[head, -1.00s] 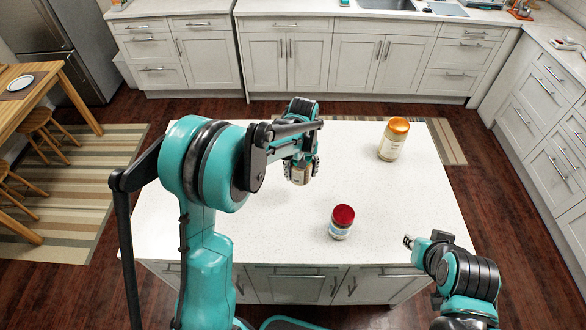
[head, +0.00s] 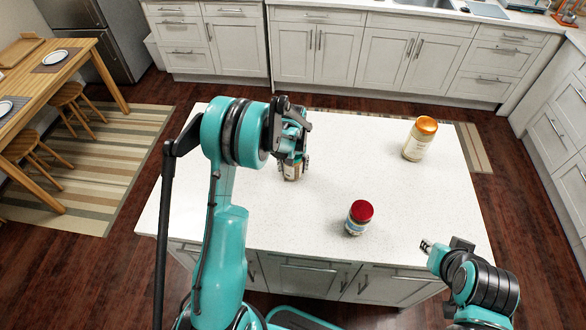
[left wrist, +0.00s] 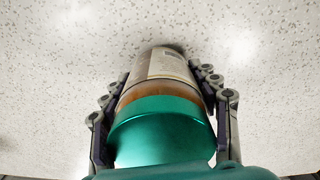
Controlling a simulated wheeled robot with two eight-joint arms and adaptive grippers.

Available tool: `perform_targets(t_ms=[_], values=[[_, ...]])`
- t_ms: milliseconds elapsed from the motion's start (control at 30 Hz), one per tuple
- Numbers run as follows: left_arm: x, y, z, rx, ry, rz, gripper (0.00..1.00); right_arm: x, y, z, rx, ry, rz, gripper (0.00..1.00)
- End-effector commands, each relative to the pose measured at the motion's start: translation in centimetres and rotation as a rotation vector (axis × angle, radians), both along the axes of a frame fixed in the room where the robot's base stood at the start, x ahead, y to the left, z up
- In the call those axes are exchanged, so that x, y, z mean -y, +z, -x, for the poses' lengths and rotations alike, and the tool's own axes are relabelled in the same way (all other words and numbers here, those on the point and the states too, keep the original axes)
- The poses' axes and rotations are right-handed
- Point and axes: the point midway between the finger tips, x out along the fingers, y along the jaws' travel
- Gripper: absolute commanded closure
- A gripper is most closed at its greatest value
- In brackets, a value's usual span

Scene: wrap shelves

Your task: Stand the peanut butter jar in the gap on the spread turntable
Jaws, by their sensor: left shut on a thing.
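My left gripper (head: 292,165) is shut on a jar (head: 291,173) over the left part of the white island. In the left wrist view the jar (left wrist: 162,95) has a green lid towards me, brown contents and a pale label, with a finger on each side. The label is too small to read, so I cannot confirm it is peanut butter. A dark shadow shows by its far end; I cannot tell whether it touches the top. My right gripper (head: 427,246) is beyond the island's front right edge, apart from the jars; its finger opening is unclear. No turntable is in view.
On the white island top (head: 260,215) stand a red-lidded jar (head: 357,222) near the front and a larger orange-lidded jar (head: 418,143) at the back right. The top between them is clear. A wooden table (head: 60,75) and stools are at the left.

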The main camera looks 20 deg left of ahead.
Motion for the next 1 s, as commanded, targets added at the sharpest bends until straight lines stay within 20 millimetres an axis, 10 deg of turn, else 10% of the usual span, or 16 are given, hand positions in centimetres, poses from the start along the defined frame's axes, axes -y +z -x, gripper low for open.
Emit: perform_targets(t_ms=[367,400,467,1000], values=[[0.0,-0.6,0.0,0.0,0.0,0.0,0.97,0.0,-0.4,0.0,0.0,0.0,0.0,0.74],[0.0,-0.6,0.0,0.0,0.0,0.0,0.34,0.0,-0.4,0.0,0.0,0.0,0.0,0.74],[0.0,-0.5,0.0,0.0,0.0,0.0,0.19,0.0,-0.3,0.0,0.0,0.0,0.0,0.74],[0.0,2.1,0.0,0.0,0.0,0.0,0.19,0.0,0.4,0.0,0.0,0.0,0.0,0.74]])
